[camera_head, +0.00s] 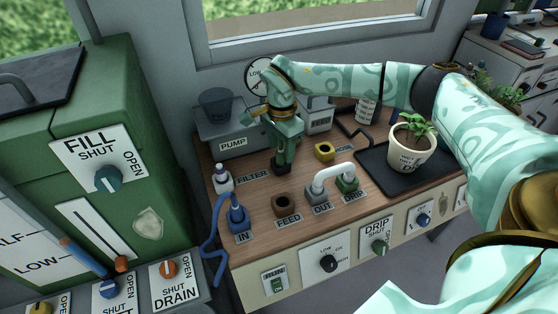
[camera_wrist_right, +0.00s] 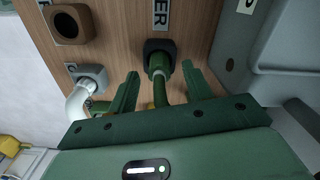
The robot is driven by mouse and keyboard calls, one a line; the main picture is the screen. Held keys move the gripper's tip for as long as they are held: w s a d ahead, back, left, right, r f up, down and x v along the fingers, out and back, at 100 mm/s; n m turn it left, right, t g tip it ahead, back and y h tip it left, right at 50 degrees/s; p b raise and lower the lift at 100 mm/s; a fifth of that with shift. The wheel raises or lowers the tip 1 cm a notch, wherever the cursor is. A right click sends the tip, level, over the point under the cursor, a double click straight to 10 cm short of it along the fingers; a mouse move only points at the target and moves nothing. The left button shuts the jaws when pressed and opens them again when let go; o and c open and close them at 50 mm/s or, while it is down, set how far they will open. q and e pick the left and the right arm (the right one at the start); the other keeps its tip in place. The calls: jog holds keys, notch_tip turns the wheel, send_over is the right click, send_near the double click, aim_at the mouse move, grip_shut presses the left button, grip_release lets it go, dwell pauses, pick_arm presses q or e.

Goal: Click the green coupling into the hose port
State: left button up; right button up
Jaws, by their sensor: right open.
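The green coupling (camera_wrist_right: 158,66) is at a dark square port (camera_wrist_right: 159,47) beside a label ending in "ER" in the right wrist view. A green hose curves from it toward my gripper. I cannot tell whether it is fully seated. My right gripper (camera_wrist_right: 159,72) is open, with one finger on each side of the coupling and hose, apart from them. In the head view my right gripper (camera_head: 284,150) points down over the dark port (camera_head: 281,168), right of the FILTER label, and hides most of the coupling. My left gripper is not in view.
The FEED socket (camera_head: 286,204) is in front. A white hose (camera_head: 332,172) arches between the OUT and DRIP fittings. A potted plant (camera_head: 411,148) stands on a black tray (camera_head: 375,178).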

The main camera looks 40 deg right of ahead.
notch_tip(320, 180, down, 2)
jog(key=shift+f, duration=0.15)
jog(key=shift+r, duration=0.2)
jog(key=shift+c, duration=0.3)
jog(key=c, duration=1)
